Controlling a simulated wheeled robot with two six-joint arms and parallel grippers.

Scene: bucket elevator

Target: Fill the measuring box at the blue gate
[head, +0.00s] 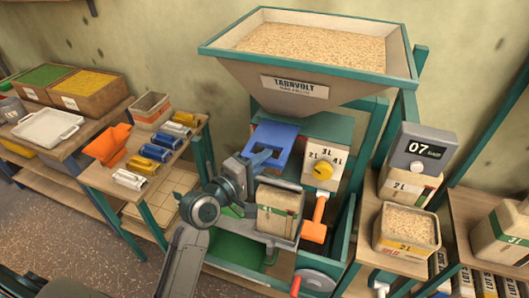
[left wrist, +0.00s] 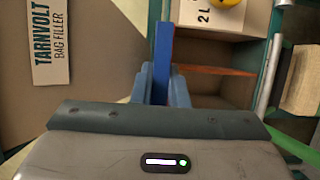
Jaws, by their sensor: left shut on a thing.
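My left gripper (head: 260,163) is shut on the blue gate (head: 270,140) under the hopper. In the left wrist view the fingers (left wrist: 163,85) pinch a blue upright part (left wrist: 164,50). The measuring box (head: 338,150) sits beneath the hopper. Its front carries a yellow dial (head: 322,171) marked 2L, 3L and 4L. In the left wrist view a brown box cavity (left wrist: 225,50) with an orange strip shows beside the gate, and I see no grain in it. The gate and arm hide much of the box in the head view. My right gripper is not in view.
The hopper (head: 228,69) above is full of grain. An orange lever (head: 314,222) hangs below the dial, beside a green-striped container (head: 278,217). Tables with trays and scoops are left.

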